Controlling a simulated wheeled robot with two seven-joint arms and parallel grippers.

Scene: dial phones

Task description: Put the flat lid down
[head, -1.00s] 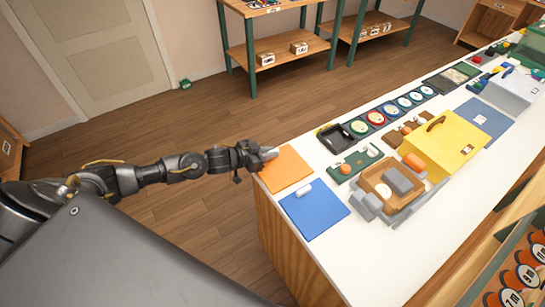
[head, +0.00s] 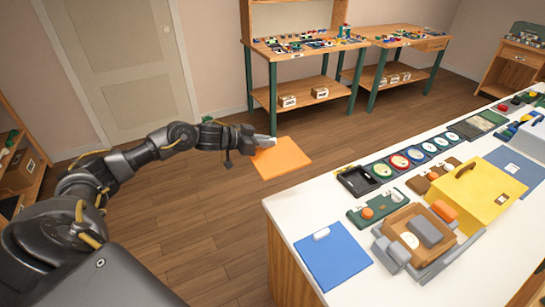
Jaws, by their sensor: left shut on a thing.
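The flat orange lid (head: 284,160), a thin square panel, is in the head view left of the white-topped counter's near corner. My left gripper (head: 262,141) is shut on it at its upper left edge, where a grey piece shows between fingers and panel. The lid appears held in the air over the wooden floor, apart from the counter (head: 300,208). The gripper's fingers partly hide the held edge. My right gripper is not in view.
A blue panel (head: 340,262) with a white handle lies at the counter's near left. Beside it are a brown tray (head: 396,228) with grey blocks, a green board (head: 362,216) and a yellow box (head: 484,194). The counter's near left corner is bare. Workbenches (head: 318,60) stand behind.

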